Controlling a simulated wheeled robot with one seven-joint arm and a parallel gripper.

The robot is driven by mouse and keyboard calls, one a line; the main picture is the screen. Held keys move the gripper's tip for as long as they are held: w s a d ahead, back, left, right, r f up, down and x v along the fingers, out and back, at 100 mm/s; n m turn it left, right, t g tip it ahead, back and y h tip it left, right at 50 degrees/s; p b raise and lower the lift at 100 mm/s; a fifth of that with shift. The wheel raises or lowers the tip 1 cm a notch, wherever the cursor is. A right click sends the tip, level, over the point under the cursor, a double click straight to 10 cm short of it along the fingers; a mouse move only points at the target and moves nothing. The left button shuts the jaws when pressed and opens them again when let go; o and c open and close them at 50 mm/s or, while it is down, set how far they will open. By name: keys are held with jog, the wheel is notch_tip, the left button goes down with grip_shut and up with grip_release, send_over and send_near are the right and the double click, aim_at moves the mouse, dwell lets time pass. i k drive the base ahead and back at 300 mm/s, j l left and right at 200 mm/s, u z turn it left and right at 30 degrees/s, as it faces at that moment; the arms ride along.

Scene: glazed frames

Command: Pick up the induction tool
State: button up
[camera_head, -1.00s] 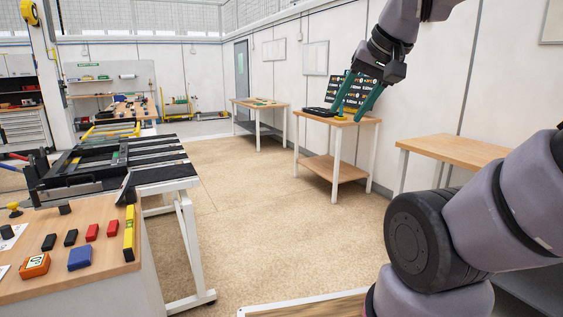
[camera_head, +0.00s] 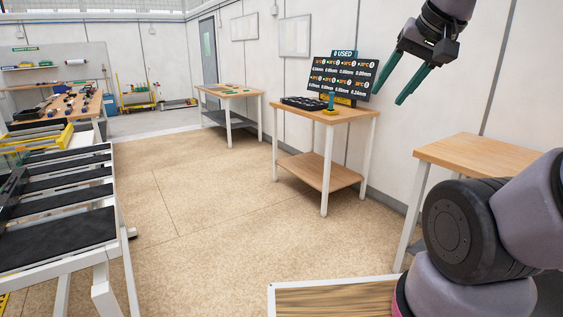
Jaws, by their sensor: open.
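I cannot tell for certain which object is the induction tool. A small upright green piece on a yellow base (camera_head: 331,106) stands on the wooden table (camera_head: 345,116) ahead. A black tray (camera_head: 303,103) with small dark items lies to its left, their details too small to make out. My gripper (camera_head: 388,97) has two long green fingers spread apart, with nothing between them. It hangs at the upper right of the picture, to the right of the "USED" board, apart from the table's objects.
A black "USED" board (camera_head: 344,76) with readings stands at the table's back. Another wooden table (camera_head: 465,152) is at the right and a farther one (camera_head: 229,92) behind. A dark-topped white frame bench (camera_head: 58,234) is at the left. The floor (camera_head: 205,205) between is clear.

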aim_at(330, 108)
jog(key=i, duration=2.4)
jog(key=i+z, duration=0.2)
jog(key=i, duration=0.25)
jog(key=i+j+z, duration=0.2)
jog(key=i, duration=0.3)
jog(key=i+j+z, duration=0.2)
jog(key=i, duration=0.25)
jog(key=i+j+z, duration=0.2)
jog(key=i, duration=0.25)
jog(key=j, duration=0.1)
